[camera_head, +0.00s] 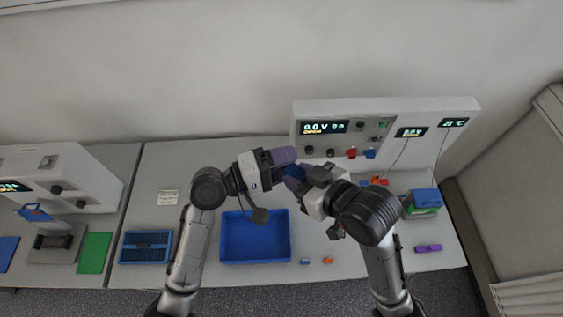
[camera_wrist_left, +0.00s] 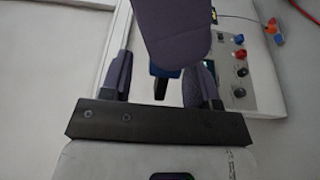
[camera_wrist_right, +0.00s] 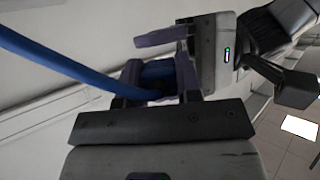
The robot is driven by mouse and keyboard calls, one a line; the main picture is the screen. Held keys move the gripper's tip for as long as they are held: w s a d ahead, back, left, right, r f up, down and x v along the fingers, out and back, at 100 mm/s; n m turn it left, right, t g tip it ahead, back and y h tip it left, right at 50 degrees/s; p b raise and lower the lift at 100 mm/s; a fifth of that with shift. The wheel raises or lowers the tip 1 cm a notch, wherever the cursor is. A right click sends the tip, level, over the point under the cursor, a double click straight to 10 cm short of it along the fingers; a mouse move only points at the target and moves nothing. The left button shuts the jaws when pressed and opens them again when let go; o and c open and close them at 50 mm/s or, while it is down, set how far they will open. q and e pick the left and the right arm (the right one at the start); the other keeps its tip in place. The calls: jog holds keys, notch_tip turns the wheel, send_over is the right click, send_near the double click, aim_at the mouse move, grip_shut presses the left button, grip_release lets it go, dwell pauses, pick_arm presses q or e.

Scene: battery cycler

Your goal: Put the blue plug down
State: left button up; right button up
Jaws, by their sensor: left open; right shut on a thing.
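The blue plug (camera_wrist_right: 158,75) is between the fingers of my right gripper (camera_wrist_right: 160,88), which is shut on it. A thick blue cable (camera_wrist_right: 55,62) runs from it to the upper left in the right wrist view. In the left wrist view, part of the plug (camera_wrist_left: 165,72) shows below a large purple finger of my right gripper. My left gripper (camera_wrist_left: 162,85) is open, its fingers on either side of the plug's dark end; contact cannot be told. In the head view both grippers meet in mid-air in front of the cycler (camera_head: 400,120), largely hiding the plug.
A blue tray (camera_head: 255,259) lies below the grippers, with a blue rack (camera_head: 146,247) to its left. A green battery with blue top (camera_head: 425,203) and a purple piece (camera_head: 428,248) are at the right.

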pick_arm(q)
jog(key=shift+c, duration=0.2)
jog(key=shift+r, duration=0.1)
jog(key=c, duration=0.8)
jog(key=o, duration=0.8)
jog(key=shift+o, duration=0.2)
jog(key=shift+a, duration=0.1)
jog(key=v, duration=1.2)
